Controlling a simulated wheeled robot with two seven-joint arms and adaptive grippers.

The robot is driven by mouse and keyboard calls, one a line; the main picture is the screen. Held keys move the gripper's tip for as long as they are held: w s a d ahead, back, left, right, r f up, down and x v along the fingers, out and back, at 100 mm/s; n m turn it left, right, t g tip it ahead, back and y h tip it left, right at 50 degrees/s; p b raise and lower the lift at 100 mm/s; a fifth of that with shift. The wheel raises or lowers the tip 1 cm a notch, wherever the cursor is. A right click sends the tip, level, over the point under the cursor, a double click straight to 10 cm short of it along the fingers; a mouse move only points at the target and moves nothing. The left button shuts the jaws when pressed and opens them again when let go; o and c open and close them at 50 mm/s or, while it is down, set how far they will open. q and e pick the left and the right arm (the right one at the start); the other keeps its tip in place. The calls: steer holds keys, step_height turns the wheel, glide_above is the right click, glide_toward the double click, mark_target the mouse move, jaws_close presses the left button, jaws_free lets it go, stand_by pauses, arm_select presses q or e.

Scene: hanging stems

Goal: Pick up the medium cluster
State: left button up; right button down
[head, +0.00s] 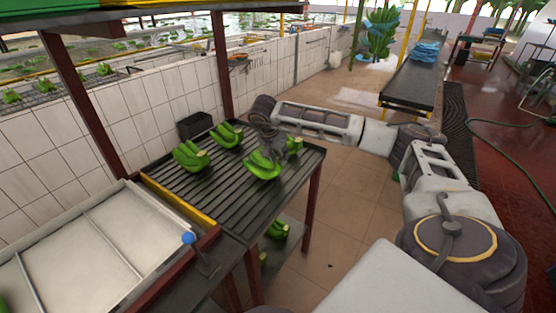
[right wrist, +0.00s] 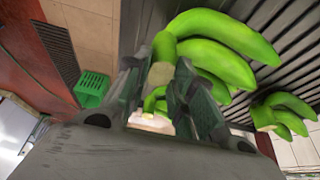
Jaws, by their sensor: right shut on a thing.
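Several green banana clusters are on the dark slatted table. My right gripper (head: 270,143) is over the table's right part, shut on one cluster (head: 262,166). In the right wrist view, the fingers of my right gripper (right wrist: 158,80) close on the pale cut crown of that cluster (right wrist: 215,55), whose bananas extend away to the right. I cannot tell whether it touches the slats. Other clusters are at the left (head: 190,157), at the back (head: 227,135) and just right of the gripper (head: 294,146). Which one is medium is not certain from size alone. My left gripper is out of view.
The slatted table (head: 215,205) has bare room at its front. A pale tray (head: 80,250) adjoins it on the left. A black crate (head: 195,125) stands behind. More bananas (head: 277,229) lie on a lower shelf. A conveyor (head: 412,85) stands farther back.

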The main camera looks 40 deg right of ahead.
step_height(320, 180, up, 8)
steer(key=shift+r, duration=0.25)
steer(key=shift+a, duration=0.1)
stand_by(0.7)
